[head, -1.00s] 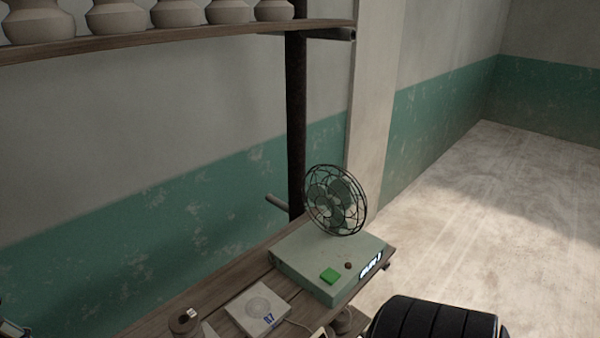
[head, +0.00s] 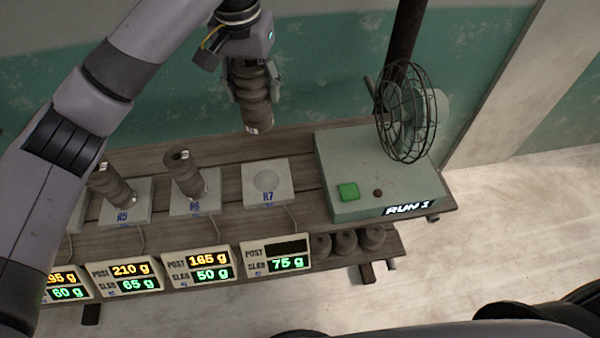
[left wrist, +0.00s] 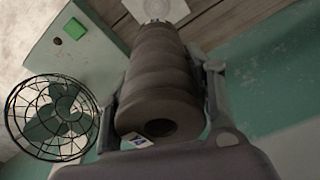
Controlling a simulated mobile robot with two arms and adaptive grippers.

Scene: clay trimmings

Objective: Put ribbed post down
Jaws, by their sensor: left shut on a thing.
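My left gripper (head: 248,88) is shut on a brown ribbed post (head: 253,95) and holds it upright above the back of the bench, up and left of the empty scale H7 (head: 265,188). In the left wrist view the post (left wrist: 158,75) sits between the two fingers (left wrist: 160,108), with a hole in its near end and a small white tag. H7's display (head: 274,254) has a blank post line and reads slab 75 g. Similar posts stand on scales H6 (head: 187,174) and H5 (head: 112,185). My right gripper is not in view.
A green box (head: 365,165) with a green button, a "RUN 1" label and a wire fan (head: 406,112) stands right of H7. Displays line the bench's front edge. Dark round pieces (head: 345,242) lie on a lower shelf. H7's plate is clear.

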